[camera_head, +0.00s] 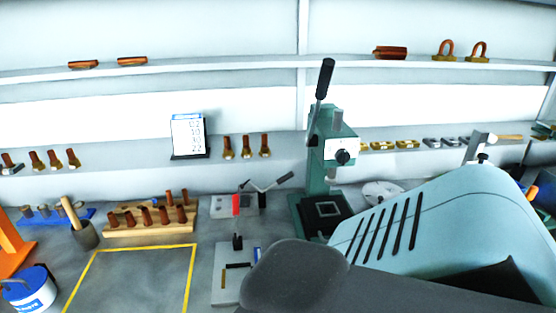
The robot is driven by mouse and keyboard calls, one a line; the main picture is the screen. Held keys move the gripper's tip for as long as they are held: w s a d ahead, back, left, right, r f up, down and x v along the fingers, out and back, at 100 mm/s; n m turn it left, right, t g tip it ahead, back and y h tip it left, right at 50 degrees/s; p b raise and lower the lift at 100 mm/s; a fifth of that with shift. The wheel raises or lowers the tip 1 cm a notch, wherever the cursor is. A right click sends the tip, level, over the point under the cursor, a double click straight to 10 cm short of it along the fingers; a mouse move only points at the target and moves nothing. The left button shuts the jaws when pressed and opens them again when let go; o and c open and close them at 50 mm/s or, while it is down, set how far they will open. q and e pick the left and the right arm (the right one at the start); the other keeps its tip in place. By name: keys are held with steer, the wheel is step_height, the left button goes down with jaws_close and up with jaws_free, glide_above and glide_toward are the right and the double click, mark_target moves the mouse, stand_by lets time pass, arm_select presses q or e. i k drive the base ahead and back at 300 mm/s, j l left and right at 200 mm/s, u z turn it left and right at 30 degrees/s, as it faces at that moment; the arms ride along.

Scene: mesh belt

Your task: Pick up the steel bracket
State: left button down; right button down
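I cannot tell for certain which part is the steel bracket. Small silver-grey metal parts (432,142) lie on the lower shelf at the right, beside brass-coloured ones (408,144), and may be brackets. They are small in this view, so their exact shape is unclear. Neither my left nor my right gripper shows. A large pale-blue and dark-grey body, seemingly a link of my arm, fills the lower right and hides part of the bench there.
A green press (339,150) with a raised black lever stands mid-bench. A wooden rack of copper-coloured pegs (150,228), a toggle clamp (238,205) and a blue-and-white tub (28,290) are left of it. The yellow-outlined bench area (135,280) is clear.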

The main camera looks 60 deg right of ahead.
mark_target(244, 199)
steer(key=z, duration=1.6)
steer(key=j+z, duration=1.15)
steer(key=k+l+z, duration=0.3)
steer(key=i+l+z, duration=0.2)
steer(key=l, duration=0.15)
steer(key=i+j+u, duration=0.1)
steer(key=j, duration=0.3)
steer(key=i+j+u, duration=0.15)
steer(key=i+j, duration=0.15)
